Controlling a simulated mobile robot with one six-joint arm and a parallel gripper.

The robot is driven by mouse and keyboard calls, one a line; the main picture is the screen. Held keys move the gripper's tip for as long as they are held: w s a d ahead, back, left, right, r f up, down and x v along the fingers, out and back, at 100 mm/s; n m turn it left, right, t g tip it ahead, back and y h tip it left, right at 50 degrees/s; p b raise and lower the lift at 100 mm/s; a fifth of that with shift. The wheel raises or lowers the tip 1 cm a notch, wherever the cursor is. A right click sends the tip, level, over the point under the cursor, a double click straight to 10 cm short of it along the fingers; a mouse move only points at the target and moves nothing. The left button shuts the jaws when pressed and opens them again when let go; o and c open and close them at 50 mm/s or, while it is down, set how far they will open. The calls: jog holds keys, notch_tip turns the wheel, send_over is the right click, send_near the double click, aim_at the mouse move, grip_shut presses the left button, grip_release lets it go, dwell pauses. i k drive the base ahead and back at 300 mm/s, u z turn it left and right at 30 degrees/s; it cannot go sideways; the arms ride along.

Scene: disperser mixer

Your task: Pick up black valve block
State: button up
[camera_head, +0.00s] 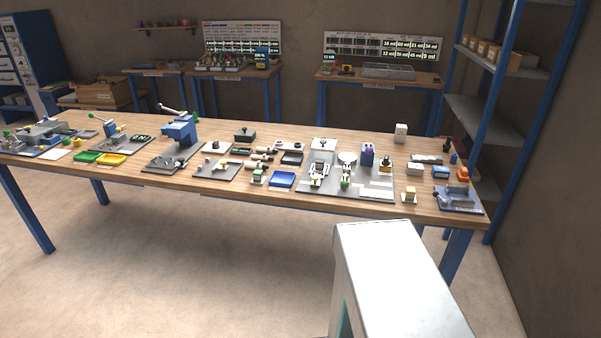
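A dark grey-black block with a small knob on top (245,135) sits toward the back of the long wooden table (140,176), right of the blue press. It may be the black valve block, but it is too small in the picture to be sure. Another small dark piece (385,168) with yellow on it stands on the grey board at the right, beside a purple block. My gripper is not in view. A large white part at the lower right seems to be mine and stands in front of the table's near right side.
The blue press (179,131), a blue tray (282,179), a yellow tray (111,160) and a grey board (318,185) with small parts crowd the table. Blue shelving (487,109) stands close at its right end. The floor in front is clear.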

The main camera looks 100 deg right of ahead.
aim_at(319, 167)
jog(key=u, duration=0.5)
jog(key=k, duration=2.8)
jog(key=z, duration=0.55)
